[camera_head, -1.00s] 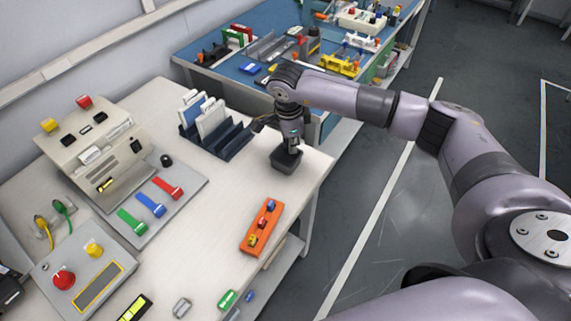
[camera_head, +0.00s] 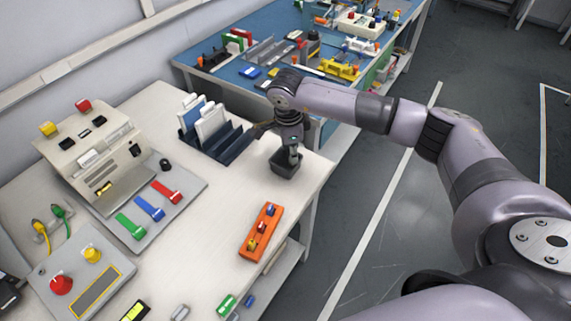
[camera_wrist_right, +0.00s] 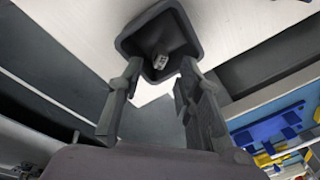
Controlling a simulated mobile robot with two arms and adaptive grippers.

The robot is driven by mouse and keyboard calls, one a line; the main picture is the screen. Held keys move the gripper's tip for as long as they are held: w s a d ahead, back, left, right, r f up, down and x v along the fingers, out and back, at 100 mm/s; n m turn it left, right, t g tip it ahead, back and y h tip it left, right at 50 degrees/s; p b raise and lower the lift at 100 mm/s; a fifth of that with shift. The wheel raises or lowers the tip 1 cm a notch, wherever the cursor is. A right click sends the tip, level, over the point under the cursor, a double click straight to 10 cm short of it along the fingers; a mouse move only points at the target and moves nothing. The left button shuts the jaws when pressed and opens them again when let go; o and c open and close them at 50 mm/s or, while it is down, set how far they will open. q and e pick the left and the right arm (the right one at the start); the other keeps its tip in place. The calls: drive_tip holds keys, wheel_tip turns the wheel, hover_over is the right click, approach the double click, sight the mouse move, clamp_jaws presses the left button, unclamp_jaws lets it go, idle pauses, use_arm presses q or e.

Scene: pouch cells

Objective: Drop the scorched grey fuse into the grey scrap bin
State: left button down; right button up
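The dark grey scrap bin (camera_head: 283,168) stands near the right edge of the white table, and its square rim shows in the right wrist view (camera_wrist_right: 186,22). A small light grey piece with dark marks, apparently the scorched fuse (camera_wrist_right: 159,62), shows inside the bin outline. It looks apart from the fingers; whether it rests on the bottom I cannot tell. My right gripper (camera_wrist_right: 157,78) is over the bin, pointing down, its two fingers spread with nothing between them. It also shows in the head view (camera_head: 293,155). My left gripper is not in view.
A dark rack (camera_head: 228,142) with white and blue plates stands left of the bin. An orange holder (camera_head: 259,232) with coloured fuses lies nearer the front. A control box (camera_head: 95,150) and coloured levers are at left. A blue table (camera_head: 225,78) with parts is behind.

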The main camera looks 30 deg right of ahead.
wheel_tip(320, 180, up, 12)
drive_tip(key=s+a, duration=0.1)
drive_tip(key=shift+s+a, duration=0.15)
drive_tip(key=shift+a, duration=0.15)
drive_tip(key=shift+f, duration=0.1)
